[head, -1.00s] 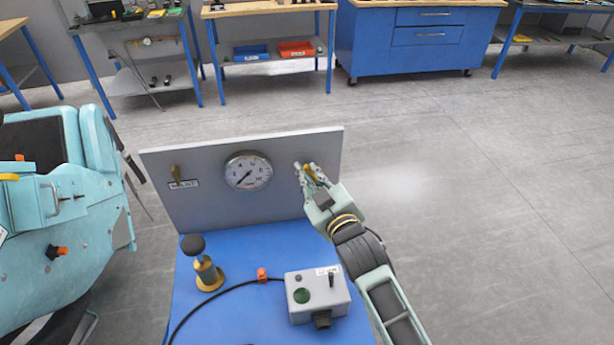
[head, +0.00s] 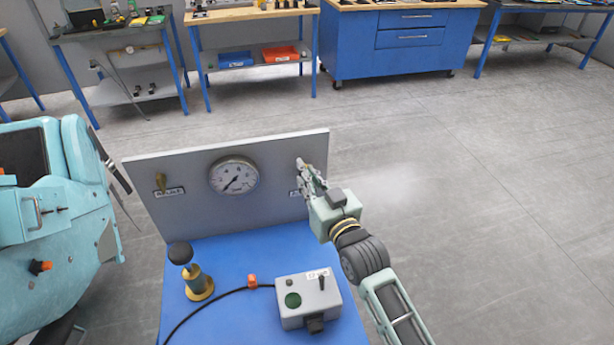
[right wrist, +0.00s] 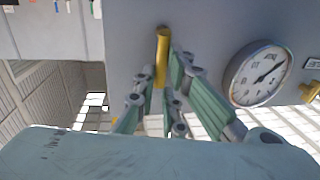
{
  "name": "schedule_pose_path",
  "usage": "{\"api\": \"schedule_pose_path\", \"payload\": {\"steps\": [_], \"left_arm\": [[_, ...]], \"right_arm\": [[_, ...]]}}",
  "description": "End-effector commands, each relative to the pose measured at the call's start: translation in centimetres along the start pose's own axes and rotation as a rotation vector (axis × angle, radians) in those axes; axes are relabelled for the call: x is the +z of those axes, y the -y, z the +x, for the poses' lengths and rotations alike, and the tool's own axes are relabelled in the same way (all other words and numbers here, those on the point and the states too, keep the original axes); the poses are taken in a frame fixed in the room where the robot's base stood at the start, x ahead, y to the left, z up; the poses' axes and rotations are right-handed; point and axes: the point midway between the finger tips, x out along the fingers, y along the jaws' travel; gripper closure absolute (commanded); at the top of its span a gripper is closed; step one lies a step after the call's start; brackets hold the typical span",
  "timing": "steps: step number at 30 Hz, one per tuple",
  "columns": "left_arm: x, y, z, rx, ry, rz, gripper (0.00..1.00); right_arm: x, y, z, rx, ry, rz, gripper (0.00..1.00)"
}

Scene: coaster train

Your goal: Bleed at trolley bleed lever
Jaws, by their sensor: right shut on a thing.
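The trolley has a grey upright panel (head: 275,175) over a blue top (head: 235,260). A round white gauge (head: 234,176) sits mid-panel, its needle toward the lower left. A brass lever (head: 161,181) with a small label is at the panel's left. A second yellow lever (right wrist: 162,55) shows in the right wrist view, between the fingers of my right gripper (right wrist: 165,90). In the head view my right gripper (head: 310,178) is at the panel's right end, shut on that lever and hiding it. The label beside it is mostly covered. My left gripper is not in view.
A black-knobbed brass plunger (head: 196,275) and a grey control box (head: 307,300) with a black cable stand on the blue top. A turquoise coaster car (head: 60,220) is close on the left. Faint white haze hangs right of the panel. Floor on the right is clear.

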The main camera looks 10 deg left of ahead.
Motion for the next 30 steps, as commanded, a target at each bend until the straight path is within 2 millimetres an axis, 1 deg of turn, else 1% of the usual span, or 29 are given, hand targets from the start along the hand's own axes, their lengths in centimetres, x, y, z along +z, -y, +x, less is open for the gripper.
{"api": "schedule_pose_path", "payload": {"steps": [1, 9, 10, 16, 25, 28, 30], "left_arm": [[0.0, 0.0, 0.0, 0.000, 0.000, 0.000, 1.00], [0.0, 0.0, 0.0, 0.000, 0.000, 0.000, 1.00], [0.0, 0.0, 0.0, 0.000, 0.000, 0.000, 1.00], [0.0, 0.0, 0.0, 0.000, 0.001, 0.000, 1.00], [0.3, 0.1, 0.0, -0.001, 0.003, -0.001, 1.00], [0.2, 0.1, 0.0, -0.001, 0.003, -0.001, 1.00], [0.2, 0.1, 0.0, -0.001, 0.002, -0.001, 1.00]], "right_arm": [[0.3, -0.1, -0.1, 0.002, 0.005, 0.001, 1.00], [0.3, -0.1, -0.1, 0.002, 0.006, 0.000, 1.00], [0.3, -0.1, -0.1, 0.002, 0.006, 0.000, 0.88], [0.2, -0.1, 0.0, 0.001, 0.004, 0.000, 0.71], [0.1, 0.0, -0.1, 0.000, 0.002, 0.000, 0.71], [0.1, 0.0, -0.7, 0.001, 0.002, -0.001, 0.71], [0.2, 0.0, -1.6, 0.001, 0.003, 0.000, 0.71]]}}
